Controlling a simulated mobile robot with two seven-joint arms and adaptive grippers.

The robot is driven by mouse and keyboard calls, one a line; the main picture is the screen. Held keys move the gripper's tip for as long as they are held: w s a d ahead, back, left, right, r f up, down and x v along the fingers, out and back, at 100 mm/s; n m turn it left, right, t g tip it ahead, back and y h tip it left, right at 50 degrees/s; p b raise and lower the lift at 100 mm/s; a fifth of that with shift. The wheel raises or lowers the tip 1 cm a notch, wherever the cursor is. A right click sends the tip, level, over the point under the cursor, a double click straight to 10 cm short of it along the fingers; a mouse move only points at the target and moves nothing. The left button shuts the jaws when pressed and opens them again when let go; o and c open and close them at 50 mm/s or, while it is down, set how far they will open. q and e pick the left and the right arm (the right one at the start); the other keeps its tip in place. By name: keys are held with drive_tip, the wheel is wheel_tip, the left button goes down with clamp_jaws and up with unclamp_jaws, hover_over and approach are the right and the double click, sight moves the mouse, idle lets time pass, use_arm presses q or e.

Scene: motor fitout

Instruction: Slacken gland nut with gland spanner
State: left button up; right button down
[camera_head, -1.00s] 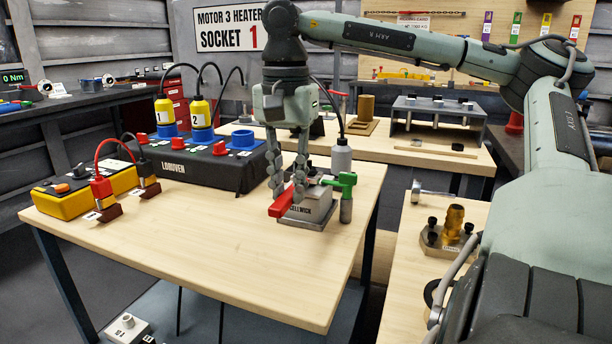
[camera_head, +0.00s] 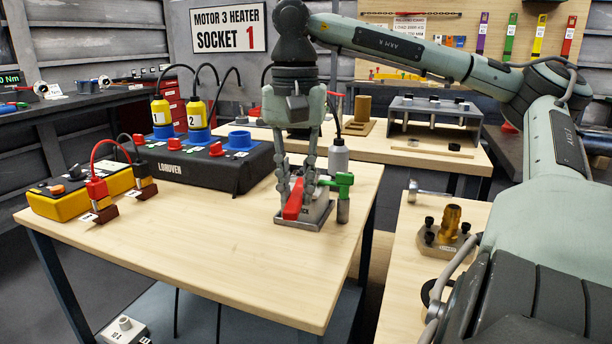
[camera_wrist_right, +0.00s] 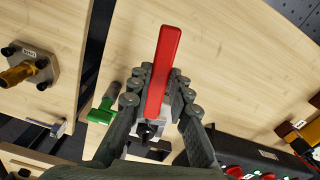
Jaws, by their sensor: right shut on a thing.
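My right gripper (camera_head: 296,194) is at the grey block (camera_head: 318,216) near the table's right edge. It is shut on a red bar-shaped handle (camera_head: 293,200) above that block. In the right wrist view the red handle (camera_wrist_right: 163,70) runs between the fingers (camera_wrist_right: 158,98). A brass fitting (camera_head: 452,221), which may carry the gland nut, stands upright on a bolted plate on the right bench; it also shows in the right wrist view (camera_wrist_right: 18,73). A silver tool with a round end (camera_head: 428,193) lies behind it; I cannot tell whether it is the gland spanner. My left gripper is not in view.
A black socket box (camera_head: 215,162) and a yellow box (camera_head: 78,192) occupy the table's left. The table's front is clear. A gap separates the right bench (camera_head: 405,270).

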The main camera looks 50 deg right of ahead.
idle(0.3)
drive_tip(key=shift+s+d+n, duration=0.3)
drive_tip(key=shift+s+n, duration=0.15)
drive_tip(key=shift+n, duration=0.15)
drive_tip(key=shift+b, duration=0.35)
drive_tip(key=shift+s+d+n, duration=0.3)
drive_tip(key=shift+s+n, duration=0.1)
drive_tip(key=shift+n, duration=0.2)
drive_tip(key=shift+b, duration=0.3)
drive_tip(key=shift+s+d+n+b, duration=0.35)
drive_tip(key=shift+s+n, duration=0.05)
drive_tip(key=shift+n, duration=0.2)
